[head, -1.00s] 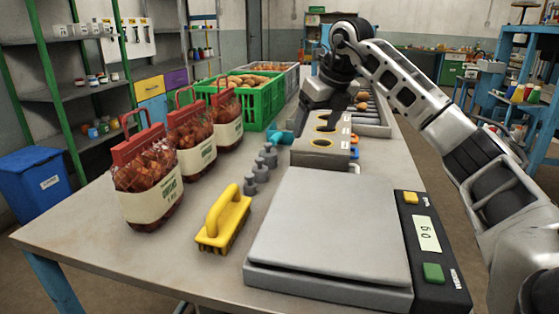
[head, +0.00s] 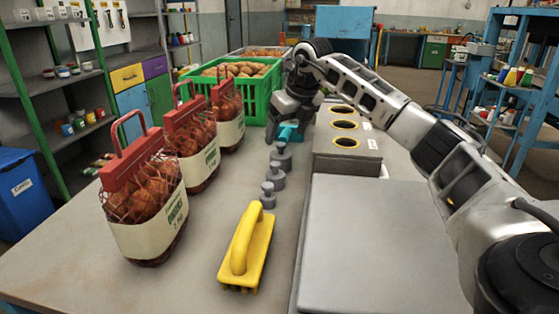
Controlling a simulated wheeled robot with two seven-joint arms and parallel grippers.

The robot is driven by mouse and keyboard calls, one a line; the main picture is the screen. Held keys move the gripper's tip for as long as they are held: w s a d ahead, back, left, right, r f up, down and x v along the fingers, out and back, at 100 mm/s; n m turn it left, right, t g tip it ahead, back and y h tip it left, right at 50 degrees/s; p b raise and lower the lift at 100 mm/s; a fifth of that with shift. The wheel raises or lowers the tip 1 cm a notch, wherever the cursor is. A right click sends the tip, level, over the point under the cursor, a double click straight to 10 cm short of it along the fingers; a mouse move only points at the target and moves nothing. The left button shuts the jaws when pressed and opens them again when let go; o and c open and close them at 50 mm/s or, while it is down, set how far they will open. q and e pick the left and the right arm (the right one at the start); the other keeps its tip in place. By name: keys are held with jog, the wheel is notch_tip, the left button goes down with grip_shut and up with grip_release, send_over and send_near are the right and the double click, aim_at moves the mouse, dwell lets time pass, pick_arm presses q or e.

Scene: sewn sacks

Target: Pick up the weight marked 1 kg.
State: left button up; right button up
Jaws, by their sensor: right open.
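Three grey weights stand in a row on the table in the head view: a small one (head: 268,197) nearest, a middle one (head: 276,178) and a larger one (head: 281,156) farthest. Their markings are too small to read, so I cannot tell which is 1 kg. My right gripper (head: 287,124) is open, pointing down just beyond the farthest weight, close to a teal object (head: 290,134) that it partly hides. It holds nothing that I can see. My left gripper is out of view.
Three red-handled net sacks (head: 148,210) stand left of the weights. A yellow brush (head: 246,250) lies in front. A scale (head: 375,245) and a box with round holes (head: 346,155) are on the right. A green crate (head: 262,98) stands behind.

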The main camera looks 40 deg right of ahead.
aim_at(283, 145)
jog(key=x, duration=0.8)
jog(key=shift+s+f, duration=0.1)
jog(key=shift+s, duration=0.05)
jog(key=c, duration=1.4)
grip_shut()
jog(key=shift+r+p, duration=0.3)
jog(key=shift+p, duration=0.05)
